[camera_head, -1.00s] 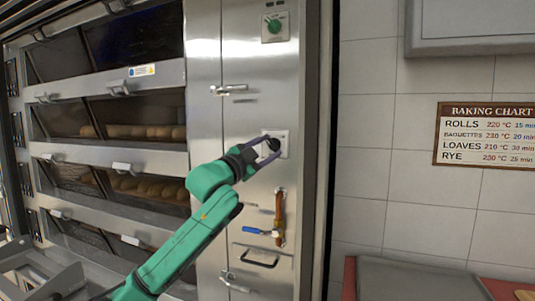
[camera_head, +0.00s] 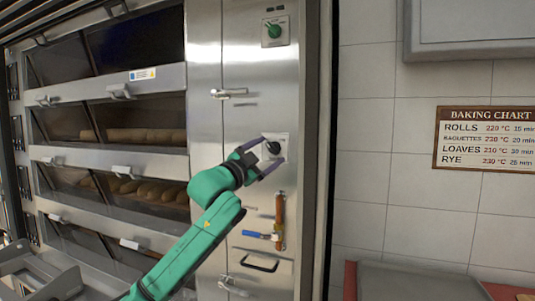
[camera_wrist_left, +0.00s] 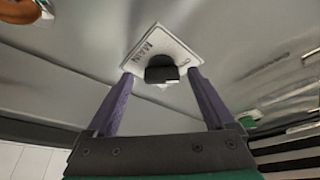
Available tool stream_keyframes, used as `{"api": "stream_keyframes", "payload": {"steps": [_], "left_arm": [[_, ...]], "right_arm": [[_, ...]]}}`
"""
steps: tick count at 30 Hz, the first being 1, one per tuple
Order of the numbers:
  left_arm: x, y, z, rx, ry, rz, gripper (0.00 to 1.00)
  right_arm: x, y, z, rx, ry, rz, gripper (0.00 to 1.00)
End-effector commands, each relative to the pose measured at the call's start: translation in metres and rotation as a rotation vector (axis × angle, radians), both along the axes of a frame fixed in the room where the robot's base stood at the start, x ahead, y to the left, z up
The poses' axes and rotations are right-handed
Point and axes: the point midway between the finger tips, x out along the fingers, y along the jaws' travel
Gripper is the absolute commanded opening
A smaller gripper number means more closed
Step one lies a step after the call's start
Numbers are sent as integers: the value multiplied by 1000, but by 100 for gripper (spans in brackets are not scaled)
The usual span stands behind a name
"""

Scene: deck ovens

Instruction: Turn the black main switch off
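The black main switch (camera_head: 272,148) is a knob on a pale square plate on the steel panel right of the ovens. In the left wrist view the knob (camera_wrist_left: 161,70) sits on its plate (camera_wrist_left: 157,45), which reads MAIN. My left gripper (camera_head: 273,155) is just in front of the plate, with its purple fingers apart. In the wrist view the open fingers (camera_wrist_left: 160,78) lie either side of the knob with gaps, and nothing is held. I cannot clearly read which setting the knob points to. My right gripper is not in view.
A green knob (camera_head: 274,30) is higher on the panel. A door handle (camera_head: 229,92) sticks out left above the switch. Below are a copper pipe with a blue-handled valve (camera_head: 262,235) and a black pull handle (camera_head: 260,263). Oven decks with bread (camera_head: 140,135) stand left.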

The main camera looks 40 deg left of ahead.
Motion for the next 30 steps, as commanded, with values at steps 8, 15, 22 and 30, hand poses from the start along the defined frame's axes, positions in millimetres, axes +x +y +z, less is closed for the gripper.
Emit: {"api": "stream_keyframes", "payload": {"steps": [8,15,22,30], "left_arm": [[-19,1,-13,3,-1,4,88],[-72,-4,-33,1,-4,1,88],[-126,-7,-41,-1,-4,-1,88],[-141,-7,-40,1,0,0,88]], "right_arm": [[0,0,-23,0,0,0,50],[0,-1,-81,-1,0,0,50],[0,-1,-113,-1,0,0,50],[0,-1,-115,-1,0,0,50]]}}
